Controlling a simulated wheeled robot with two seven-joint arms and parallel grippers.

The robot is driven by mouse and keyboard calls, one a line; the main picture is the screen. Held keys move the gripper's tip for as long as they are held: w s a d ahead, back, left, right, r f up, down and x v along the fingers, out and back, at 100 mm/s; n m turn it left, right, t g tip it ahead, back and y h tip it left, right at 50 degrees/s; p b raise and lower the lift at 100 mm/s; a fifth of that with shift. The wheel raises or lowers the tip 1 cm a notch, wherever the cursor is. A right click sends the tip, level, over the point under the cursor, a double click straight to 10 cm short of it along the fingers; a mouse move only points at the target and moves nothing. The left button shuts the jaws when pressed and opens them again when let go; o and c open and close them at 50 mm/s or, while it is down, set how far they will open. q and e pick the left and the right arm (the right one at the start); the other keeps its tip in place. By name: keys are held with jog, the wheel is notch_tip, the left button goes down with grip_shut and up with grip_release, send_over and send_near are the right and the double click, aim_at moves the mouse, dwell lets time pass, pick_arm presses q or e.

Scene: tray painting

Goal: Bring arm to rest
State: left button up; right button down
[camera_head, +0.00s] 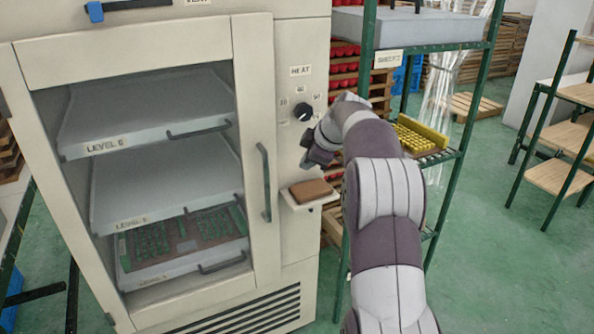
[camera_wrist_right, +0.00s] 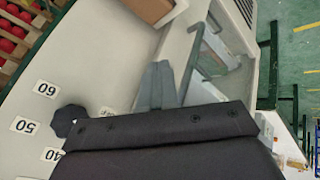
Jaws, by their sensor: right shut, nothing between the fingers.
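My right arm (camera_head: 385,205) reaches up from the bottom of the head view. My right gripper (camera_head: 308,160) is at its end, in front of the oven's right-hand panel, just below the black heat knob (camera_head: 303,112). In the right wrist view the gripper's fingers (camera_wrist_right: 157,85) are together with nothing between them. The heat knob also shows in the wrist view (camera_wrist_right: 70,121), beside number labels. The gripper looks apart from the knob, though the gap is hard to judge. My left gripper is in neither view.
The oven door (camera_head: 255,60) is shut, with a vertical handle (camera_head: 264,182) and trays inside on several levels. A small ledge (camera_head: 331,197) with a brown block (camera_head: 311,190) juts out below the gripper. A green shelf rack (camera_head: 466,120) stands right of the oven.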

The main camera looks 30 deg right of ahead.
jog(key=s+a+f+m+g+h, duration=0.1)
jog(key=s+a+f+m+g, duration=0.3)
jog(key=s+f+m, duration=0.6)
jog(key=s+a+f+g, duration=0.1)
jog(key=s+a+f, duration=0.3)
jog(key=s+a, duration=0.5)
jog(key=s+a+f+g, duration=0.1)
jog(key=s+a+f, duration=0.3)
jog(key=s+a, duration=0.5)
pick_arm(q)
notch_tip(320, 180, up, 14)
jog(key=p, duration=1.3)
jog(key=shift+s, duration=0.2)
pick_arm(e)
notch_tip(320, 180, up, 14)
jog(key=a, duration=0.2)
jog(key=shift+s, duration=0.25)
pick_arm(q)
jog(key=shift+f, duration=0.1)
pick_arm(e)
jog(key=shift+a, duration=0.1)
